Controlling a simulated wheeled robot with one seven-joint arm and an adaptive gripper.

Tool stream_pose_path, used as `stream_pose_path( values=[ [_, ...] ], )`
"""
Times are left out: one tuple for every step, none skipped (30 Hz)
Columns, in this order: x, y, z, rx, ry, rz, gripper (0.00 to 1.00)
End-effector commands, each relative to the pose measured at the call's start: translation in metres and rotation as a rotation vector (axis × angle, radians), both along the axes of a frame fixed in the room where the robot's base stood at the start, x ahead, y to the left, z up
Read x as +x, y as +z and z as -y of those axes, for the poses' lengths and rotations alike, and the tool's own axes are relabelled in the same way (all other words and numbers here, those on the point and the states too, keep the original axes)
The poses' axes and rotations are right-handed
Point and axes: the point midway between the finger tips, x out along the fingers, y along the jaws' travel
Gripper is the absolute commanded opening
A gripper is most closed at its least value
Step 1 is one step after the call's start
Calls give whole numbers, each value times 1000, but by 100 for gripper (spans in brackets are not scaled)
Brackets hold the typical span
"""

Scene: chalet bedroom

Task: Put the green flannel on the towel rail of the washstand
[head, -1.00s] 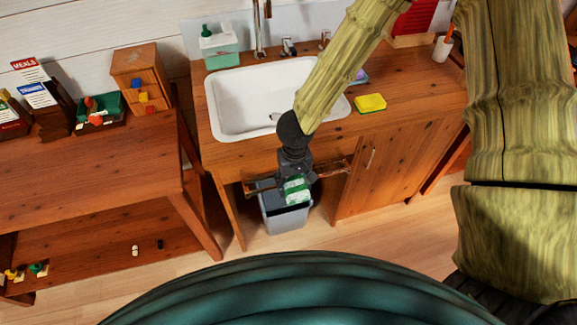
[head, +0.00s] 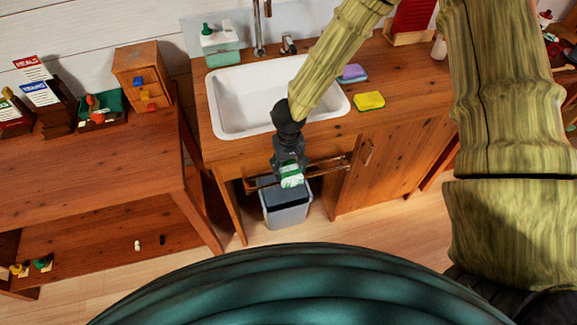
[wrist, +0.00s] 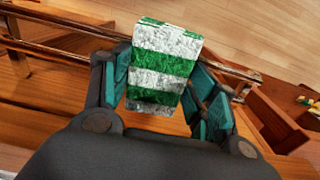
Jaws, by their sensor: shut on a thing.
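The green flannel, striped green and white (wrist: 163,65), is held between the teal pads of my gripper (wrist: 160,82). In the head view the flannel (head: 291,176) shows as a small folded piece below my gripper (head: 289,160), at the front of the washstand (head: 230,158). The towel rail (head: 328,166) has wooden bars along the washstand front, behind and beside the gripper. In the wrist view the rail (wrist: 85,22) passes behind the flannel and shows on both sides of it. I cannot tell whether the flannel touches the rail.
A grey bin (head: 287,210) stands on the floor below the rail. The white sink (head: 235,100) is above and behind the gripper. A yellow sponge (head: 369,100) and a purple sponge (head: 352,73) lie on the counter. A wooden shelf table (head: 90,170) stands at left.

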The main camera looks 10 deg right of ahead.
Motion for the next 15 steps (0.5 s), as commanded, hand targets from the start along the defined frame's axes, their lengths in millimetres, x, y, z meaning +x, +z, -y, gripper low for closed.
stream_pose_path(
  values=[
    [0, -1, 0, 0, 0, 0, 40],
    [0, -1, 0, 0, 0, 0, 40],
    [0, -2, 0, 0, 0, 0, 40],
    [0, -2, 0, 0, 0, 1, 62],
    [0, -2, 0, 0, 0, 1, 67],
    [0, -2, 0, 0, 0, 1, 75],
    [0, -2, 0, 0, 0, 1, 80],
    [0, -2, 0, 0, 0, 1, 80],
    [0, -2, 0, 0, 0, 0, 80],
    [0, -2, 0, 0, 0, 0, 80],
    [0, -2, 0, 0, 0, 0, 80],
    [0, -2, 0, 0, 0, 0, 80],
    [0, -2, 0, 0, 0, 0, 80],
    [0, -2, 0, 0, 0, 0, 80],
    [0, -2, 0, 0, 0, 0, 80]
  ],
)
